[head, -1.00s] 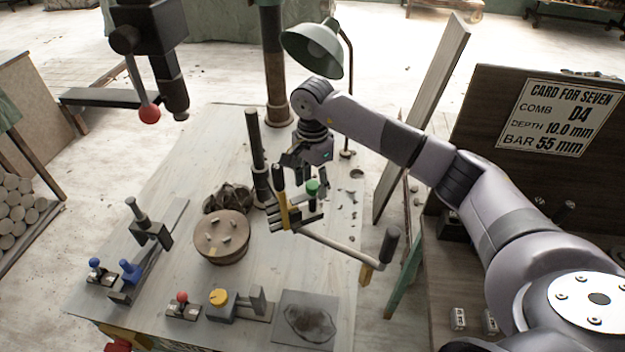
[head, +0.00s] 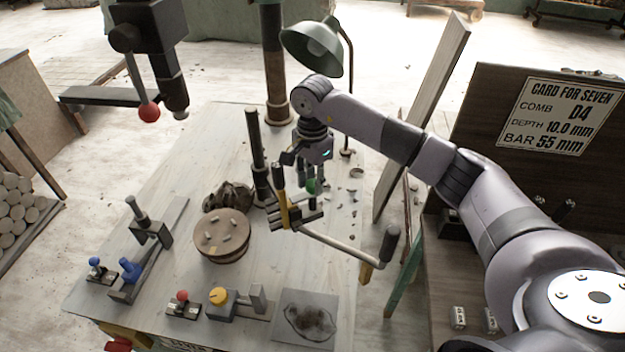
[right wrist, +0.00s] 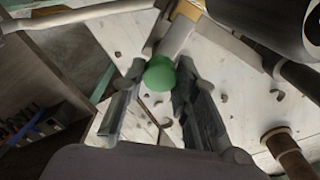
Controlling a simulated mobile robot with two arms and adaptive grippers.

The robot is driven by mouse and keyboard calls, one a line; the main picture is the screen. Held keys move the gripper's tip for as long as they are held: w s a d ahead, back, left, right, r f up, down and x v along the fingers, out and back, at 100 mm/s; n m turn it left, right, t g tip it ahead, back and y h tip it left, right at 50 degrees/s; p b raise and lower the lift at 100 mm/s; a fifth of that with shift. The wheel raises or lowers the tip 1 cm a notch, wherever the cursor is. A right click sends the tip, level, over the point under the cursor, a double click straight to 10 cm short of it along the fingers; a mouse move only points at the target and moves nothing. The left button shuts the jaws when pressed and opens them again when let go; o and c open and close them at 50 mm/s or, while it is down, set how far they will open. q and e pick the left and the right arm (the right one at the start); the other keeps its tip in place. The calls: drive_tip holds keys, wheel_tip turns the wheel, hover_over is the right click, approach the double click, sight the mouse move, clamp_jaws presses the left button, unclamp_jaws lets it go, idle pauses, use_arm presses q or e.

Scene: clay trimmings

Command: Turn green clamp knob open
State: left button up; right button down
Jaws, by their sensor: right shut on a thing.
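The green clamp knob (head: 312,187) stands at the right part of the bench, beside the yellow-handled comb fixture (head: 289,212). My right gripper (head: 312,182) comes down over it from above, with its fingers around the knob. In the right wrist view the green knob (right wrist: 160,74) sits between the two fingertips, and the gripper (right wrist: 160,95) is shut on it. The knob's post is partly hidden by the fingers. My left gripper is not in view.
A crank arm with a dark handle (head: 388,244) reaches right from the fixture. A dark upright post (head: 257,150) stands close left of my gripper. A round wooden disc (head: 222,236) lies left. A green lamp (head: 314,50) hangs behind. Small clay scraps lie right of the knob.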

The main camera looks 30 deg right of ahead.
drive_tip(key=shift+m, duration=0.3)
drive_tip(key=m+b, duration=0.2)
drive_tip(key=shift+f+m, duration=0.1)
drive_tip(key=shift+m, duration=0.2)
drive_tip(key=m+b, duration=0.2)
drive_tip(key=m, duration=0.2)
drive_tip(key=m+b, duration=0.1)
drive_tip(key=m, duration=0.4)
drive_tip(key=shift+m+b, duration=0.6)
drive_tip(key=shift+m, duration=1.2)
drive_tip(key=c, duration=1.3)
unclamp_jaws()
